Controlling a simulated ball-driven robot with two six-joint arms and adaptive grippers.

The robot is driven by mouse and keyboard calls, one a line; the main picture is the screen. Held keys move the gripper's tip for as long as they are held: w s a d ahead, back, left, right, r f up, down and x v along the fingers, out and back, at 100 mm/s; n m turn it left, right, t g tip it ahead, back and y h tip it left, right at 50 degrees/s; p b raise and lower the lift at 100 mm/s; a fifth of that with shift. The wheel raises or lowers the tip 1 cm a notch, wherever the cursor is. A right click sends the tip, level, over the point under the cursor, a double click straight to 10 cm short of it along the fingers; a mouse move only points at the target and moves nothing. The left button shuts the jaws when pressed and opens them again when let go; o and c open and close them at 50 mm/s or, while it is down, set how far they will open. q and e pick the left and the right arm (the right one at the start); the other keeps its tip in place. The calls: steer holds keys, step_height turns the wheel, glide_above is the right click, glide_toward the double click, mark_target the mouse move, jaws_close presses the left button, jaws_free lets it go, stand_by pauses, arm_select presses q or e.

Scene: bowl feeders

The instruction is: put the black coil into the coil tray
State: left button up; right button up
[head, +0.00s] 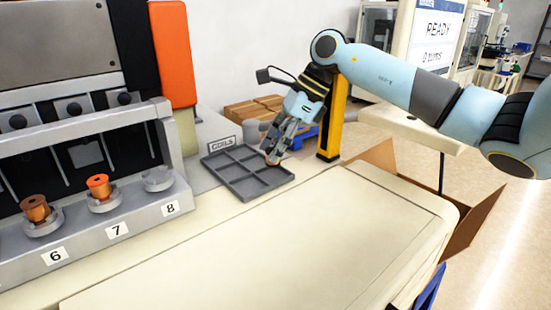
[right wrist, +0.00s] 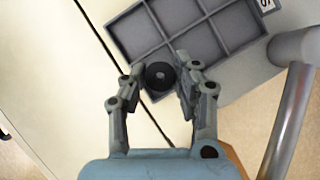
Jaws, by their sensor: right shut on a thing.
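My right gripper (head: 273,157) is at the right part of the grey coil tray (head: 238,185), pointing down. In the right wrist view the right gripper (right wrist: 160,80) is shut on the black coil (right wrist: 159,76), which shows end-on as a dark disc with a small light centre. The coil appears at the tray's edge in that view; its height above the tray cannot be told. The tray (right wrist: 205,45) has several square compartments, and those that show are empty. My left gripper is not in view.
Copper-brown (head: 36,208) and orange (head: 98,186) coils stand on holders at the left; holder 8 (head: 158,179) looks empty. A yellow-black post (head: 331,120) stands close right of the gripper. The cream worktop (head: 260,250) in front is clear.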

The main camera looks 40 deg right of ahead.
step_height(320, 180, down, 3)
steer(key=shift+f+p, duration=0.1)
steer(key=shift+p, duration=0.25)
steer(key=o, duration=0.7)
steer(key=shift+r, duration=0.2)
steer(key=p+v, duration=0.6)
steer(key=v, duration=0.5)
steer(key=shift+s+d+r, duration=0.15)
steer(key=shift+d+r, duration=0.05)
steer(key=shift+r, duration=0.15)
